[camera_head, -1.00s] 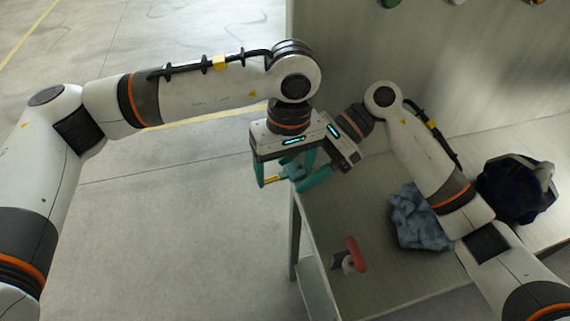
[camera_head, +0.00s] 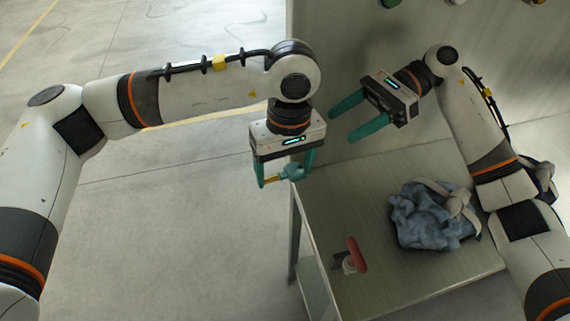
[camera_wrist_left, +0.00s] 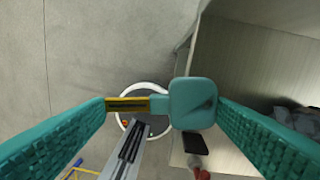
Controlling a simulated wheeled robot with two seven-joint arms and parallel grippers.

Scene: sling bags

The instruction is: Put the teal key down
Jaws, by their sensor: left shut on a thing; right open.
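The teal key (camera_head: 291,171) is held between the fingers of my left gripper (camera_head: 286,178), up in the air by the left edge of the table (camera_head: 390,285). In the left wrist view the key's square teal head (camera_wrist_left: 193,104) and brass-coloured shaft (camera_wrist_left: 128,104) lie across the gap between the two fingers. The head overlaps the table edge in that view. My right gripper (camera_head: 342,127) is open and empty, above the back left part of the table, apart from the key.
A red-handled item (camera_head: 357,255) stands near the table's front left. A crumpled blue-grey bag (camera_head: 425,217) with a pale strap lies right of centre. A dark bag (camera_head: 545,178) is mostly hidden behind my right arm. The back left tabletop is clear.

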